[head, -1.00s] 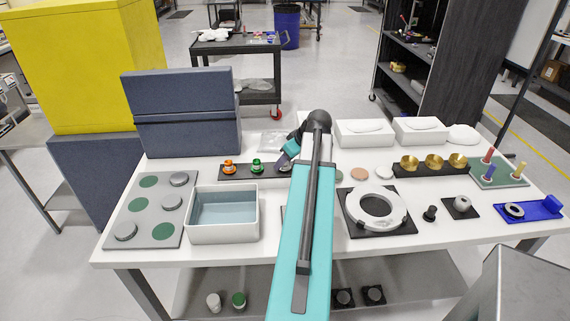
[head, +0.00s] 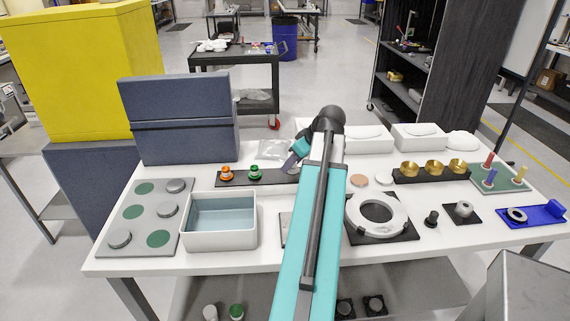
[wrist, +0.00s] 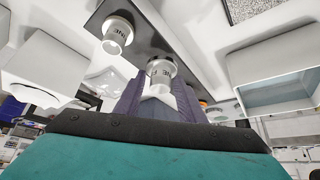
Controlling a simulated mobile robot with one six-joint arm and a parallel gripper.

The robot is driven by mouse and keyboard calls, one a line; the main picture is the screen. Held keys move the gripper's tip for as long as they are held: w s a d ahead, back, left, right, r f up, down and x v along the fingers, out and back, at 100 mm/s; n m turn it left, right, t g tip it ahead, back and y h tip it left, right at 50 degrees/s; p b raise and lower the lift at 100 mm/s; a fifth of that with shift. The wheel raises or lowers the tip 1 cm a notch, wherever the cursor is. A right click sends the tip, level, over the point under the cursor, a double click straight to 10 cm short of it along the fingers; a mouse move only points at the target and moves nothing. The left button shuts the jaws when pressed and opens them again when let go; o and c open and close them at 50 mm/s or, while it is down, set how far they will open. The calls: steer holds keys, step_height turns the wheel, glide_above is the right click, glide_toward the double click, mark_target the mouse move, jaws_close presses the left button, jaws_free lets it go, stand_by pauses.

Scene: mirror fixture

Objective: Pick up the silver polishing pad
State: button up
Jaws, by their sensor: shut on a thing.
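In the wrist view, a pale silver round piece (wrist: 161,66) with dark lettering on its side sits between my gripper's fingertips (wrist: 158,86); I take it for the silver polishing pad. My gripper is shut on it. A similar lettered silver piece (wrist: 116,36) stands on the dark strip (wrist: 143,42) beside it. In the head view, my gripper (head: 291,163) is over the right part of the dark strip (head: 241,178), right of a green piece (head: 255,173) and an orange piece (head: 226,174). My arm hides the strip's right end and the held piece there. I cannot tell whether it is clear of the strip.
A white bin (head: 219,243) and a grey board (head: 140,248) with silver discs and green spots are at the left. A blue-grey case (head: 185,140) stands behind. A white ring (head: 399,218), a copper disc (head: 359,181) and brass cups (head: 434,168) are at the right.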

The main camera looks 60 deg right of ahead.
steer(key=s+a+r+b, duration=0.1)
steer(key=s+a+b, duration=0.1)
steer(key=s, duration=0.9)
steer(key=shift+a+b, duration=0.3)
steer(key=shift+s+r, duration=0.1)
